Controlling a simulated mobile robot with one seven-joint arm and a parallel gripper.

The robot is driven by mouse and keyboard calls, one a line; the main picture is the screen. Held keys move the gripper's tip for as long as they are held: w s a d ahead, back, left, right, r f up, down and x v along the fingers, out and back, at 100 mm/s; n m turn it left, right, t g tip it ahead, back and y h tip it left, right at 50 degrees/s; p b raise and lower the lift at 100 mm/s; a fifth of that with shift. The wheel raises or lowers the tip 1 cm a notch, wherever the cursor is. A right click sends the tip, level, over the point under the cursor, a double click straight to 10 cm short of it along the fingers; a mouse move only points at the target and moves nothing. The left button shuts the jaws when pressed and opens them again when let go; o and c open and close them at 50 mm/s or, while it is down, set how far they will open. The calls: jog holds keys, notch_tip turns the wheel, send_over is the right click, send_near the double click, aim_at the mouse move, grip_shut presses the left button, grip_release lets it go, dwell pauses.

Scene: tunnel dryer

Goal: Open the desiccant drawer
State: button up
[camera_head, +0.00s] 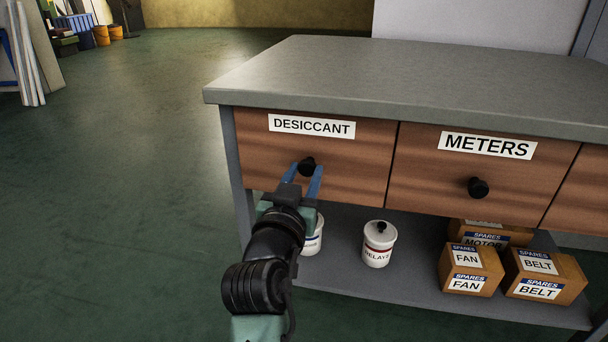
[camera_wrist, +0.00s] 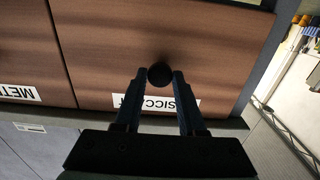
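The desiccant drawer (camera_head: 264,150) is a brown wood-grain front under the left end of the workbench, with a white DESICCANT label. It sits flush with the bench and looks closed. Its round black knob (camera_head: 307,164) shows at the middle of the front; in the wrist view the knob (camera_wrist: 160,73) lies between my fingertips. My gripper (camera_head: 305,172) has its blue fingers spread, one on each side of the knob. In the wrist view my gripper (camera_wrist: 159,77) shows a small gap beside the knob on the left; on the right I cannot tell whether it touches.
The METERS drawer (camera_head: 430,178) is just to the right, with its own black knob (camera_head: 478,188). The grey benchtop (camera_head: 400,80) overhangs both. The lower shelf (camera_head: 350,281) holds white tubs (camera_head: 379,250) and cardboard spares boxes (camera_head: 470,270). The green floor at left is clear.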

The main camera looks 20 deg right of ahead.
grip_shut()
dwell(1.0)
